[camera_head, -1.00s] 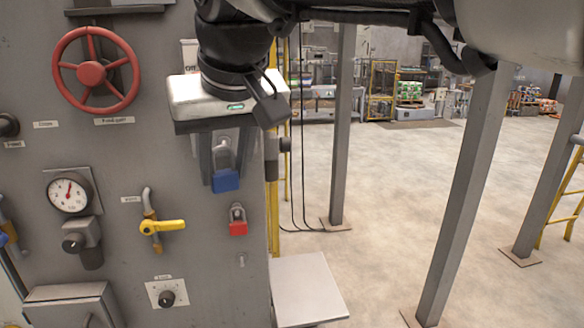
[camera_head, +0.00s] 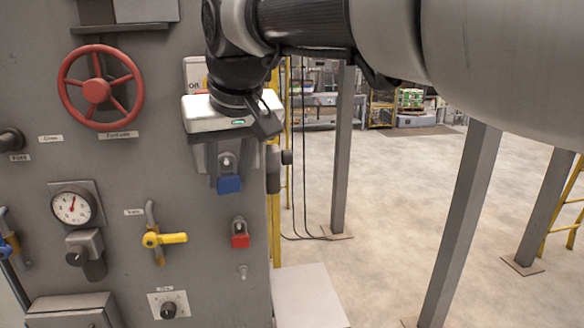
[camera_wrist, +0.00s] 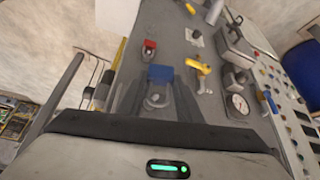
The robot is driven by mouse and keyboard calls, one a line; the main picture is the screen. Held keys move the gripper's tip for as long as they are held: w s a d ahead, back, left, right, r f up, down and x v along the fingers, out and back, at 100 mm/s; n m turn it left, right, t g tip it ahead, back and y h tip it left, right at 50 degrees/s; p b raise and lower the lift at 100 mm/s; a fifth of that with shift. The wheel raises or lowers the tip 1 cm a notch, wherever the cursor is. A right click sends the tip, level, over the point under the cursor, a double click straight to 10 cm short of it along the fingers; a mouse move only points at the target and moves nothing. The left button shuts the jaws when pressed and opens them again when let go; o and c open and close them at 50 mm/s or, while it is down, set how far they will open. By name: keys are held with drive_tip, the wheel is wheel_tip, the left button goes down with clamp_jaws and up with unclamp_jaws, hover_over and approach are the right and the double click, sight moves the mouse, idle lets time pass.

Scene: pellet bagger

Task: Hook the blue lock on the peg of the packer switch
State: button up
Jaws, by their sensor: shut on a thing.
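The blue lock (camera_head: 229,184) hangs upright, shackle up, below the wrist in the head view. It also shows in the wrist view (camera_wrist: 160,73). My gripper (camera_head: 228,163) is shut on its shackle, with a finger on each side. The lock is in front of the grey panel; I cannot tell how far from it. A plate with ON/OFF-type lettering (camera_head: 193,72) shows partly behind my wrist, perhaps the packer switch. Its peg is hidden or cannot be made out.
A yellow-handled valve (camera_head: 165,239), gauge (camera_head: 72,205) and red handwheel (camera_head: 97,89) are to the left. Open floor (camera_head: 400,200) lies right.

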drive_tip(key=shift+w+a, duration=0.15)
drive_tip(key=shift+w, duration=0.4)
drive_tip(key=shift+w+a+f, duration=0.15)
drive_tip(key=shift+w+f, duration=0.35)
drive_tip(key=shift+w, duration=0.15)
drive_tip(key=o, duration=1.1)
drive_tip(key=shift+r, duration=0.1)
